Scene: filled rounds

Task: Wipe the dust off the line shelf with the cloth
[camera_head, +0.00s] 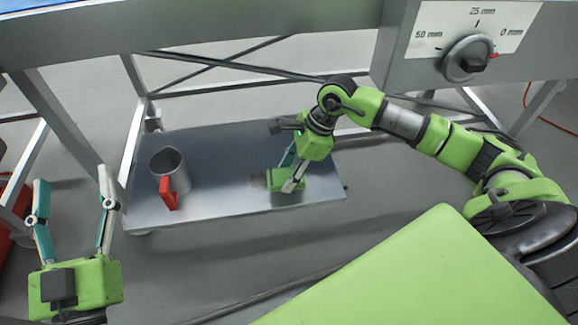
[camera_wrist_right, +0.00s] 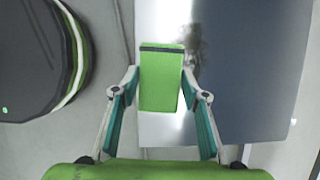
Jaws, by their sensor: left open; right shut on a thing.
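The line shelf (camera_head: 225,200) is a low grey metal surface under the bench. It also fills the upper right of the right wrist view (camera_wrist_right: 245,70). My right gripper (camera_head: 284,178) reaches down over its right part and is shut on the green cloth (camera_head: 289,183). In the right wrist view the cloth (camera_wrist_right: 161,85) is a flat green block with a dark band, between both fingers. A dark dust smudge (camera_wrist_right: 192,45) shows on the shelf just beside the cloth's far end. Whether the cloth touches the shelf is unclear. My left gripper (camera_head: 73,183) is open and empty, left of the shelf.
A grey mug (camera_head: 169,170) with a red handle stands on the shelf's left part. Bench legs and cross bars frame the shelf behind. A dial (camera_head: 468,58) with millimetre marks sits on the panel above right. The middle of the shelf is clear.

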